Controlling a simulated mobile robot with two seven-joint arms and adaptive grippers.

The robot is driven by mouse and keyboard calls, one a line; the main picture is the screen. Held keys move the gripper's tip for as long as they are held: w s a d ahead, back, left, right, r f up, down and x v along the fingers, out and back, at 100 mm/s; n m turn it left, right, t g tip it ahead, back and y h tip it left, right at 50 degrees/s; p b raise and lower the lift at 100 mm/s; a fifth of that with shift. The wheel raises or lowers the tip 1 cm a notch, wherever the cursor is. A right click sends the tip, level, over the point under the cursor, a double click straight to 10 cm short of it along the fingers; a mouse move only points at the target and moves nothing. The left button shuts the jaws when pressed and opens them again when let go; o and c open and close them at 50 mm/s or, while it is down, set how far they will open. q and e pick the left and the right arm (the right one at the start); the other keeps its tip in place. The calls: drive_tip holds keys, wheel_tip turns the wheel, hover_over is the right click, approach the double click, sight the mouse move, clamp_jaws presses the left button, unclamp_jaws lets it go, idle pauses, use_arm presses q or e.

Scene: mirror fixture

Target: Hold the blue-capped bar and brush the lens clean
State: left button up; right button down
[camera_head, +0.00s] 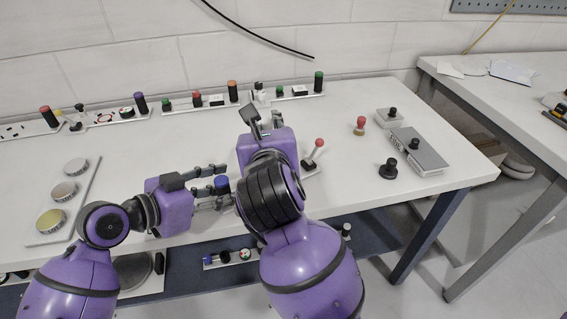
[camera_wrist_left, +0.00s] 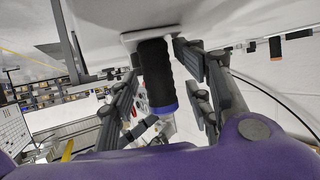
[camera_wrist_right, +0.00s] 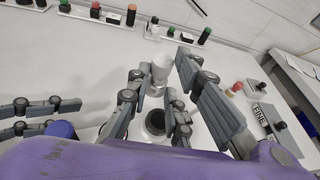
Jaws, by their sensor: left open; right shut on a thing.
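The blue-capped bar (camera_head: 222,183) stands at the table's front, between the spread fingers of my left gripper (camera_head: 218,187). In the left wrist view the bar (camera_wrist_left: 154,72) shows a black ribbed grip, a blue band and a pale plate at one end. My left gripper is open around it. My right gripper (camera_head: 262,117) is farther back and to the right, shut on a pale cylinder (camera_wrist_right: 160,68), which I cannot name for certain. A dark round piece with a pale ring (camera_wrist_right: 155,122) shows below it. I cannot tell for sure which piece is the lens.
A tray with several round discs (camera_head: 63,191) lies at the left. Plates with coloured capped pegs (camera_head: 232,91) line the back. A red-knobbed piece (camera_head: 319,143), a red stamp (camera_head: 360,125), a black knob (camera_head: 388,169) and a grey box (camera_head: 420,150) stand to the right.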

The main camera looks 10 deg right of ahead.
use_arm(q)
drive_tip(key=v, duration=1.2)
drive_tip(key=shift+f, duration=0.1)
drive_tip(key=shift+s, duration=0.15)
